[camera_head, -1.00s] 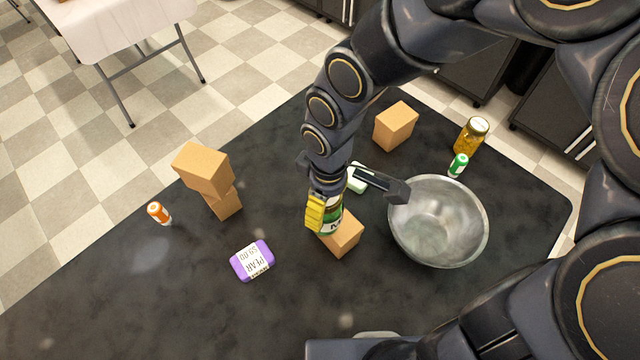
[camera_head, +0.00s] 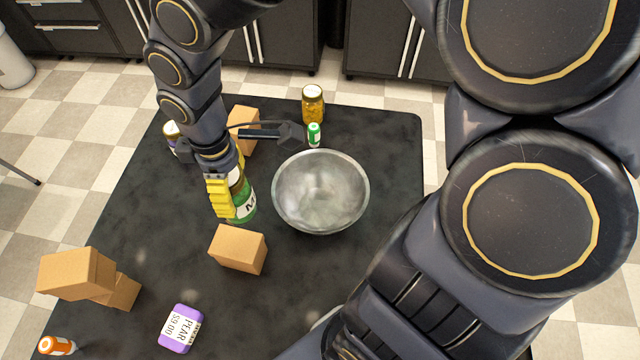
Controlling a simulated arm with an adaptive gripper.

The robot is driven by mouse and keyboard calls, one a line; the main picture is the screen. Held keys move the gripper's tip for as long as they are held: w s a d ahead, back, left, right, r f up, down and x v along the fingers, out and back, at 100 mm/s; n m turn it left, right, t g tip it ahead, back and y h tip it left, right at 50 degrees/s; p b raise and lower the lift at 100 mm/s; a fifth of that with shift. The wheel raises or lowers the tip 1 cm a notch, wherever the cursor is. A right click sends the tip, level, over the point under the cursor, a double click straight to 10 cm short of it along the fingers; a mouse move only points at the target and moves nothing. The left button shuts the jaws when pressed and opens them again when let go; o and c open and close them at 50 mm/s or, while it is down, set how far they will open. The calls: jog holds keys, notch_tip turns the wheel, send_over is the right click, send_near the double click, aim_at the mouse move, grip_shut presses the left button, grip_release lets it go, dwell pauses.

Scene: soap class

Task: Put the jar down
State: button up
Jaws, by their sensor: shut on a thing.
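My gripper (camera_head: 230,196) is shut on a green jar (camera_head: 244,207) with a white label showing a large letter M. A yellow finger pad lies along the jar's left side; the arm and gripper hide its upper part. The jar is slightly tilted in the picture, over the dark table (camera_head: 150,215). Its base shows just above a cardboard box (camera_head: 238,248) and left of the metal bowl (camera_head: 320,190). I cannot tell whether the base touches the table.
A yellow jar (camera_head: 313,104) and a green-white bottle (camera_head: 314,135) stand behind the bowl. Another box (camera_head: 243,130) and a partly hidden container (camera_head: 171,131) are behind my arm.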

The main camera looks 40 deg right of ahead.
jog(key=d+m, duration=0.3)
jog(key=d, duration=1.3)
send_near(317, 207)
jog(key=shift+f, duration=0.95)
jog(key=shift+f, duration=0.15)
jog(key=o, duration=1.1)
